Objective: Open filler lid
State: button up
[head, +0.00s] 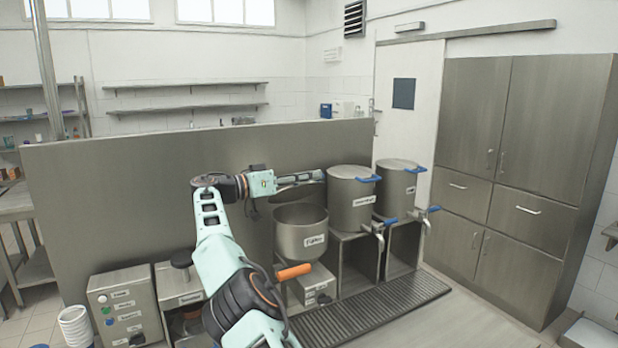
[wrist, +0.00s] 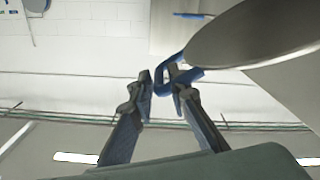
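The filler (head: 301,241) is a round steel bowl with a label, in the middle of the head view, its top uncovered. Its round lid (head: 298,190) is raised and tilted above the bowl's back side. In the wrist view the lid (wrist: 262,38) fills the upper right, with a blue loop handle (wrist: 192,77) at its edge. My gripper (wrist: 161,76) has its fingertips close together on both sides of the handle's outer bar, shut on it. In the head view the fingertips are hard to make out beside the lid.
Two steel pots (head: 353,200) with blue handles and taps stand right of the filler. A tall steel panel (head: 120,205) runs behind. A control box (head: 126,306) stands front left, near stacked white cups (head: 76,326). An orange handle (head: 294,271) sticks out below the bowl.

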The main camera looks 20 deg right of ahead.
jog(key=s+a, duration=0.1)
jog(key=a, duration=0.6)
jog(key=shift+s+a, duration=0.15)
jog(key=shift+s, duration=0.1)
jog(key=shift+c, duration=0.3)
